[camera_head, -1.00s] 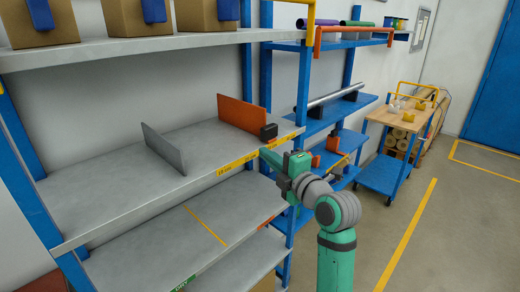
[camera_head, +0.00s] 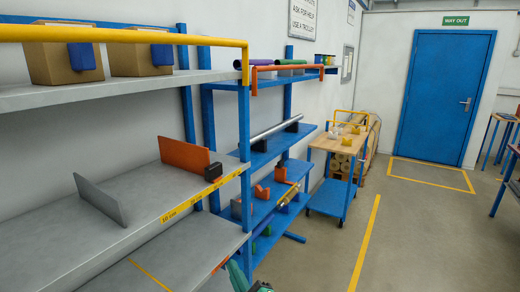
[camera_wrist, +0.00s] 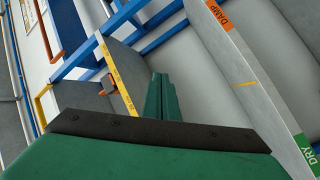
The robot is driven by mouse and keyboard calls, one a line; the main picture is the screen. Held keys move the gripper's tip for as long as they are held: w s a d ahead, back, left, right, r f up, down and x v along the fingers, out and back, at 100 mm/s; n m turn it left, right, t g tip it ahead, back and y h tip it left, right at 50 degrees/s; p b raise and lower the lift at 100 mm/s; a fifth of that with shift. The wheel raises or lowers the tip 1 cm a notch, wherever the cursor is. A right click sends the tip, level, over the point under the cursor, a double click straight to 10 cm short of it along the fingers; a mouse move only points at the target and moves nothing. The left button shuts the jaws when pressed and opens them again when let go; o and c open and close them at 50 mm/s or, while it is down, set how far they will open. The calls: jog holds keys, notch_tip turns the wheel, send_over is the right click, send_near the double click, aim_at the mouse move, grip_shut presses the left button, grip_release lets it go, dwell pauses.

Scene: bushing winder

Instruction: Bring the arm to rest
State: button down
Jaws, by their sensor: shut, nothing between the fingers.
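My gripper (camera_wrist: 160,90) shows in the wrist view as two green fingers side by side, closed together with nothing between them. The dark edge and green body of the wrist fill the bottom of that view. The fingers point along the grey shelving, apart from the shelf boards as far as I can tell. In the head view only a small green piece of my arm shows at the bottom edge; the rest is out of frame.
The grey shelf (camera_head: 140,215) has upright grey (camera_head: 100,200) and orange (camera_head: 184,156) dividers. A blue rack (camera_head: 262,155) stands behind it, then a wooden-topped trolley (camera_head: 335,145). Open floor (camera_head: 415,235) lies at right, before a blue door (camera_head: 440,97). The wrist view shows DAMP (camera_wrist: 219,14) and DRY (camera_wrist: 305,153) labels.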

jog(key=s+d+f+m+h, duration=0.25)
jog(key=s+f+m, duration=0.25)
jog(key=s+f, duration=0.5)
jog(key=s+d+f+m+h, duration=0.2)
jog(key=s+f+m+h, duration=0.3)
jog(key=s+f, duration=0.5)
jog(key=s+d+r+m, duration=0.1)
jog(key=s+m, duration=0.1)
jog(key=s, duration=1)
jog(key=s+d+r+m+g, duration=0.1)
jog(key=s+m, duration=0.1)
jog(key=s, duration=1.1)
jog(key=shift+d+r, duration=0.15)
jog(key=shift+d, duration=0.25)
